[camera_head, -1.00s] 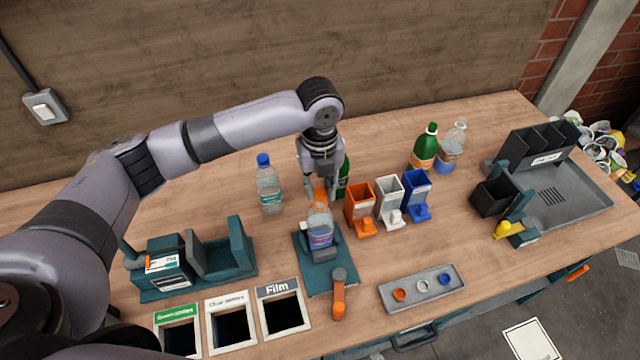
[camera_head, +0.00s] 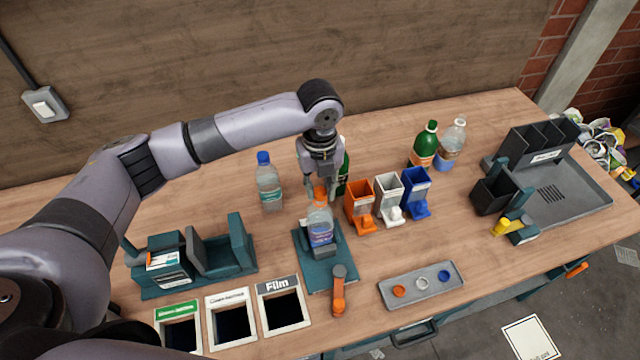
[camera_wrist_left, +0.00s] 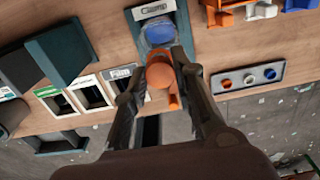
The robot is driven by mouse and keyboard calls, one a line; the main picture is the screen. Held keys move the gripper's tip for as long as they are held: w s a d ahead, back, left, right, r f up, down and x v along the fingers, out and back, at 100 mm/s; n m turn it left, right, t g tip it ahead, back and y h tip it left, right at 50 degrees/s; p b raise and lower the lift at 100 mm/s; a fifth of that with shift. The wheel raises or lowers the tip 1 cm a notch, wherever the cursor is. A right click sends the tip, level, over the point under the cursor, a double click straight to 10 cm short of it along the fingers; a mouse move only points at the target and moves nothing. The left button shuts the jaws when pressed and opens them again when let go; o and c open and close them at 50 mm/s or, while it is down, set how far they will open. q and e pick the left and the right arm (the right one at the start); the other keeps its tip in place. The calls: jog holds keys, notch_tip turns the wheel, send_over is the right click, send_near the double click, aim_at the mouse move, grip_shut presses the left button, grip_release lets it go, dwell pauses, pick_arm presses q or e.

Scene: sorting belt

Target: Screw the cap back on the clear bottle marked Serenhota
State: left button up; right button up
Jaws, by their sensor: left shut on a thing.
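A clear bottle (camera_head: 320,228) with a blue-purple label stands in a teal clamp stand (camera_head: 340,272) in the middle of the table. Its label is too small to read. My left gripper (camera_head: 320,191) points down over this bottle and is shut on an orange cap (camera_head: 320,190). In the left wrist view the orange cap (camera_wrist_left: 160,74) sits between the two fingertips, with the bottle (camera_wrist_left: 159,32) just beyond it. I cannot tell whether the cap touches the bottle neck. My right gripper is not in view.
Orange (camera_head: 359,205), white (camera_head: 389,200) and blue (camera_head: 416,192) dispensers stand close to the clamp's right. A blue-capped bottle (camera_head: 269,188) stands to its left. A green bottle is partly hidden behind the gripper. A grey tray (camera_head: 408,292) holds three rings. Labelled openings (camera_head: 283,308) lie front left.

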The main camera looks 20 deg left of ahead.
aim_at(320, 192)
pick_arm(q)
jog(key=shift+f, duration=0.35)
dwell(0.6)
jog(key=o, duration=0.7)
notch_tip(320, 192, up, 12)
dwell(0.4)
jog(key=shift+s+f, duration=0.1)
